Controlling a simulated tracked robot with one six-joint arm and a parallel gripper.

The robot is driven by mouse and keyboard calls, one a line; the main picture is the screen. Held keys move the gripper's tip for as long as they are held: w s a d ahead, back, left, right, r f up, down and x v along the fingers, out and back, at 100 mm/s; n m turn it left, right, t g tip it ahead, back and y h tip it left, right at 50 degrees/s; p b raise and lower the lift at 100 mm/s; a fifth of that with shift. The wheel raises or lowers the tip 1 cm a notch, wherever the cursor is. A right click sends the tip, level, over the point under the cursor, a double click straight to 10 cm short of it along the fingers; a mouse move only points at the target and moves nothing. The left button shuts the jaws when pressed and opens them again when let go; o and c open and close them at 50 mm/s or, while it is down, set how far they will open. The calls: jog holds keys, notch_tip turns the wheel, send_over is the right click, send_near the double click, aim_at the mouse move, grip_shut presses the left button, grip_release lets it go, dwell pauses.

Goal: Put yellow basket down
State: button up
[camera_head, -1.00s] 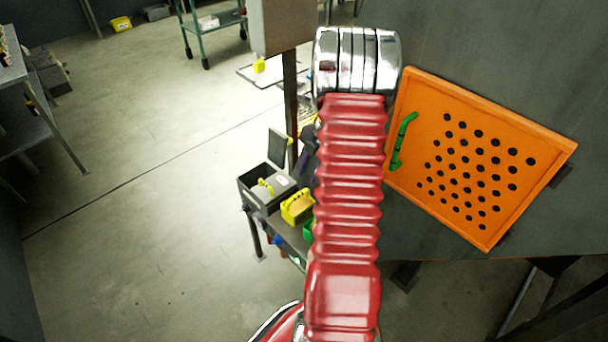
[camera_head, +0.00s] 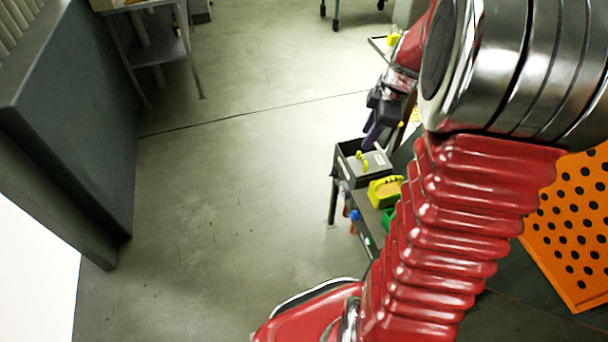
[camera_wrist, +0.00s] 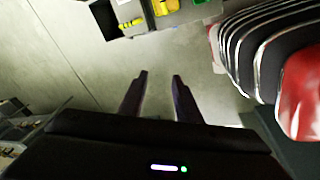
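The yellow basket (camera_head: 384,192) stands on a narrow cart or table right of the middle in the head view, beside a dark toolbox. It also shows, cut off, at the top edge of the wrist view (camera_wrist: 164,6). My gripper (camera_wrist: 155,82) has its two dark fingers spread apart in the wrist view, with only bare floor seen between them. In the head view my gripper (camera_head: 371,138) is just above the toolbox, apart from the basket; its fingers are partly overlapped there.
The dark toolbox (camera_head: 346,168) with a yellow handle stands left of the basket. A green item (camera_head: 389,220) is beside the basket, partly behind my arm. An orange perforated panel (camera_head: 575,225) is at the right. The floor at left centre is clear.

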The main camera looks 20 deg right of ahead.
jog(key=s+a+r+m+t, duration=0.1)
jog(key=s+a+r+m, duration=0.15)
jog(key=a+r, duration=0.35)
jog(key=s+a+r+m, duration=0.2)
jog(key=a+r+m, duration=0.1)
jog(key=a, duration=0.6)
jog(key=s+a+r+m+t, duration=0.2)
jog(key=s+a+m, duration=0.4)
jog(key=s+a, duration=0.3)
jog(key=shift+s+a+r+h, duration=0.4)
jog(key=shift+s+r, duration=0.05)
jog(key=shift+s, duration=0.25)
